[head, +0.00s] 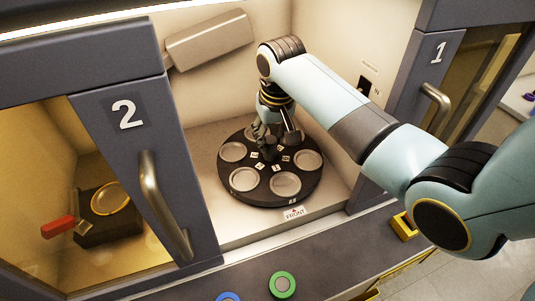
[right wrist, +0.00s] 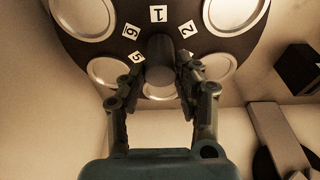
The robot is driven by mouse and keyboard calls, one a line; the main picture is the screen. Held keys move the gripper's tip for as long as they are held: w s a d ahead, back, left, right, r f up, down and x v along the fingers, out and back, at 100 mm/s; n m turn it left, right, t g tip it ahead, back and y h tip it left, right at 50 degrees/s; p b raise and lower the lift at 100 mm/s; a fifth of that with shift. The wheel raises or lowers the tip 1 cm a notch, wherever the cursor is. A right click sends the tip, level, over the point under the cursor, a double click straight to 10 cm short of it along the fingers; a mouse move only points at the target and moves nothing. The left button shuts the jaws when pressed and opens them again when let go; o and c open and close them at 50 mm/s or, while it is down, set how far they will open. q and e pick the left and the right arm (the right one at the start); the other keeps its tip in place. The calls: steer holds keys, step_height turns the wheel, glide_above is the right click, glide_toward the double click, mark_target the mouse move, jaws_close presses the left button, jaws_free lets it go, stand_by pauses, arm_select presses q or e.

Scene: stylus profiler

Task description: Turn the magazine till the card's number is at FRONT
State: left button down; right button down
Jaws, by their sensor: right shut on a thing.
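The magazine (head: 262,197) is a black disc with several round silver pockets, lying flat inside the middle bay. White number tags ring its hub, too small to read in the head view. In the right wrist view, tags 1 (right wrist: 158,14), 2 (right wrist: 188,31), 6 (right wrist: 132,30) and 5 (right wrist: 138,57) show around the dark central knob (right wrist: 159,52). My right gripper (right wrist: 160,72) is shut on this knob, one finger on each side; in the head view the gripper (head: 268,149) is over the disc's middle. The FRONT label (head: 294,213) is on the bay floor before the disc. No card is readable.
Door 2 (head: 128,115) with its handle is at left, door 1 (head: 438,52) at right. A grey box-shaped part (head: 210,40) is above the magazine. Green (head: 282,285) and blue (head: 228,297) round buttons are on the front ledge. My right arm spans the bay's right side.

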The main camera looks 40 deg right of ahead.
steer(key=n+y, duration=0.1)
steer(key=n, duration=0.4)
steer(key=shift+d, duration=0.15)
steer(key=n+y, duration=0.1)
steer(key=n, duration=0.3)
steer(key=shift+w+d, duration=0.1)
steer(key=n, duration=0.3)
steer(key=shift+g, duration=0.3)
steer(key=c, duration=0.9)
jaws_free()
steer(key=shift+c, duration=0.2)
steer(key=shift+r+p, duration=0.4)
steer(key=shift+r, duration=3.65)
